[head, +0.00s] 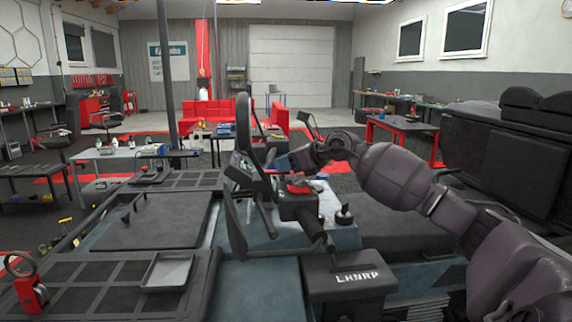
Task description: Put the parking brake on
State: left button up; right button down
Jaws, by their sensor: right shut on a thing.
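My right arm reaches in from the right over the vehicle's console. My right gripper (283,163) is at the console's far side, close to the dashboard, and small and dark in the picture. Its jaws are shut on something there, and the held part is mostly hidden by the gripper. The console (312,207) carries a red control (299,188) and a black knob (344,214). I cannot tell for sure which control is the parking brake. The gear selector box (350,280), marked LHNRP, stands nearer. My left gripper is not in view.
The steering wheel (243,122) stands upright left of my right gripper. Workbenches stand farther back.

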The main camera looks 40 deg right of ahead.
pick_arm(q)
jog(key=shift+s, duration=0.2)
pick_arm(e)
jog(key=shift+d+r, duration=0.2)
jog(key=shift+r, duration=0.1)
jog(key=c, duration=1.1)
grip_release()
jog(key=shift+o, duration=0.4)
jog(key=shift+d+f, duration=0.1)
jog(key=shift+f, duration=0.1)
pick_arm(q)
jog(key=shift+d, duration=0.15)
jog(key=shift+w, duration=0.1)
pick_arm(e)
jog(key=shift+s, duration=0.4)
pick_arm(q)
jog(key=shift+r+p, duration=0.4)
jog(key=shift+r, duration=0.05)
pick_arm(e)
jog(key=v, duration=1)
